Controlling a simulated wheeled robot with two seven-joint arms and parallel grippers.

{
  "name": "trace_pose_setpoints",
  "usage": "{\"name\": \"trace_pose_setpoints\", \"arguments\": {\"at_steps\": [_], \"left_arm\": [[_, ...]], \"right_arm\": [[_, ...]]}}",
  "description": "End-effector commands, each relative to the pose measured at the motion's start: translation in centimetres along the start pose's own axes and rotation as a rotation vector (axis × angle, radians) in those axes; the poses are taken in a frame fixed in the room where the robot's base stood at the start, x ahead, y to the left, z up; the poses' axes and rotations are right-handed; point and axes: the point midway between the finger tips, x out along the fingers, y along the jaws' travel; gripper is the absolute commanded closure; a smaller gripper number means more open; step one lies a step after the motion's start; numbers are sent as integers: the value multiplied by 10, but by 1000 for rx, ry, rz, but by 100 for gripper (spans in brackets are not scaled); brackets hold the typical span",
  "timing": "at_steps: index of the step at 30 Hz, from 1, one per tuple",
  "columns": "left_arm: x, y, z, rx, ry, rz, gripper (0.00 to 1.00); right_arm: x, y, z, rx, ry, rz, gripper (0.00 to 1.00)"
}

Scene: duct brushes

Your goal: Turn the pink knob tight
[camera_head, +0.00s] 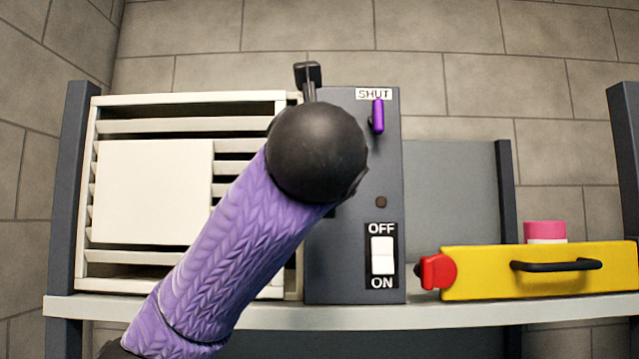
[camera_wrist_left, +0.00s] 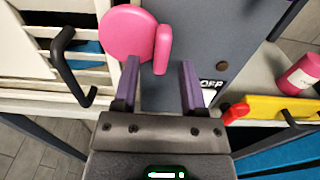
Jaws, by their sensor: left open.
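The pink knob shows in the left wrist view as a round disc (camera_wrist_left: 127,33) with an upright bar (camera_wrist_left: 163,49) at its right side, in front of the grey panel. My left gripper (camera_wrist_left: 159,66) is open, with its two purple fingers apart. In that picture the bar lies between the fingertips, nearer the left one; I cannot tell whether it touches either finger or how deep it sits. In the head view my purple-sleeved left arm and its black joint cover the knob and the gripper. My right gripper is in neither view.
The grey panel (camera_head: 390,270) carries a purple lever (camera_head: 377,115) below a SHUT label and a white OFF/ON switch (camera_head: 382,255). A white louvred box (camera_head: 190,97) stands left. A yellow drawer-like box (camera_head: 470,278) with red latch (camera_head: 437,271) stands right on the shelf (camera_head: 450,316).

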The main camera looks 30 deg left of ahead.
Motion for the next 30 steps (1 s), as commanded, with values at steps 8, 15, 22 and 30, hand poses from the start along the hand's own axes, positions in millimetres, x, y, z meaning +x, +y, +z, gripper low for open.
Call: {"name": "trace_pose_setpoints", "arguments": {"at_steps": [8,15,22,30], "left_arm": [[-59,0,-10,1,-7,-1,46],[-88,0,-4,0,-3,-1,46],[-92,0,-1,1,0,0,46],[-90,-2,-2,-1,2,-3,46]], "right_arm": [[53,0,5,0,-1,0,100],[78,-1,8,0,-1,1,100],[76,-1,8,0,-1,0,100],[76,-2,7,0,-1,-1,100]]}}
